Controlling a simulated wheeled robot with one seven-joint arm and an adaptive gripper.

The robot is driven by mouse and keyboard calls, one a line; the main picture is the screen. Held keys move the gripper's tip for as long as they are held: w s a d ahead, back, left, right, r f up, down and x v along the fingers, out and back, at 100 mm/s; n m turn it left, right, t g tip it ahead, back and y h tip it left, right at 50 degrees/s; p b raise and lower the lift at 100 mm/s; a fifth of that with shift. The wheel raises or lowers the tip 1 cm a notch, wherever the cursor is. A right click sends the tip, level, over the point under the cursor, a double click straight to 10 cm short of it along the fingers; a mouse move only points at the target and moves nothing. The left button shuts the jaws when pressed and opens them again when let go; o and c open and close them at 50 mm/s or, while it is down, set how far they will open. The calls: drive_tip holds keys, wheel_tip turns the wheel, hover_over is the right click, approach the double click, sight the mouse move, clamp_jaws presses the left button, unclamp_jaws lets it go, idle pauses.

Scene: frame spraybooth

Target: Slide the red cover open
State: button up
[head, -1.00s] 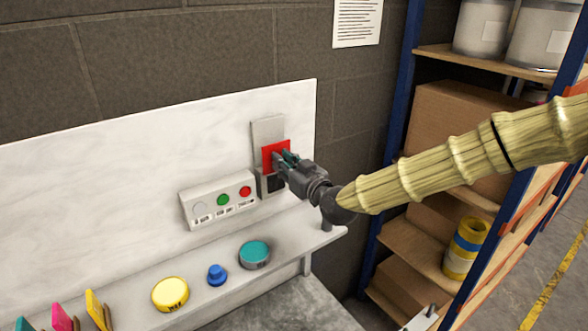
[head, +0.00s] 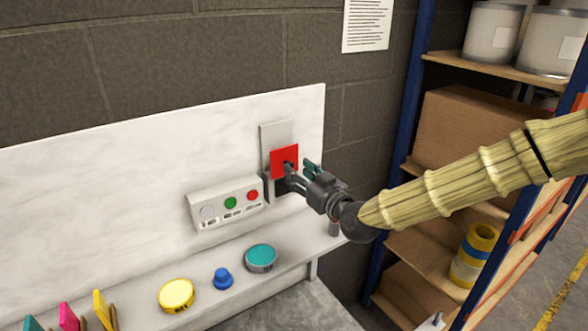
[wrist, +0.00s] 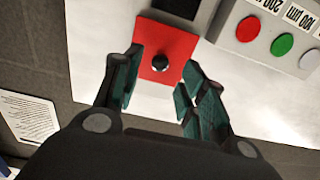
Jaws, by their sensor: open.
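The red cover (head: 284,160) is a square plate on a grey vertical track (head: 276,134) fixed to the white panel. A dark opening (head: 281,187) shows just below it. In the wrist view the red cover (wrist: 158,38) carries a round black knob (wrist: 160,62). My gripper (head: 300,166) is in front of the cover. Its fingers are open, one on each side of the knob in the wrist view (wrist: 158,82), with visible gaps to it. Whether the fingertips touch the cover I cannot tell.
A control box (head: 226,201) with grey, green and red buttons sits left of the cover. The ledge below holds a teal disc (head: 261,257), a blue knob (head: 222,278) and a yellow disc (head: 177,295). A shelf rack (head: 405,140) stands at the right.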

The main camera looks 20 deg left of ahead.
drive_tip(key=v, duration=0.8)
drive_tip(key=s+d+f+m+g+h+b, duration=0.15)
drive_tip(key=s+d+f, duration=0.3)
drive_tip(key=f, duration=0.75)
drive_tip(key=s+d+f+m+g+h, duration=0.1)
drive_tip(key=s+d+f+m+h, duration=0.15)
drive_tip(key=d+f, duration=0.6)
drive_tip(key=s+d+f+m+g+h, duration=0.25)
drive_tip(key=s+f, duration=0.25)
drive_tip(key=f, duration=0.9)
drive_tip(key=s+d+f+m+g+h, duration=0.1)
drive_tip(key=s+d+f+g+h, duration=0.1)
drive_tip(key=s+d+f, duration=0.3)
drive_tip(key=s+d+f+m+g+h+b, duration=0.1)
drive_tip(key=s+d+f, duration=0.5)
drive_tip(key=s+d, duration=0.6)
drive_tip(key=s+d+f+m+g+h, duration=0.2)
drive_tip(key=s+d+f+h, duration=0.3)
drive_tip(key=s+d, duration=0.3)
drive_tip(key=shift+s+d+f+m+g+b, duration=0.3)
drive_tip(key=shift+d+f+m, duration=0.1)
drive_tip(key=shift+d, duration=0.15)
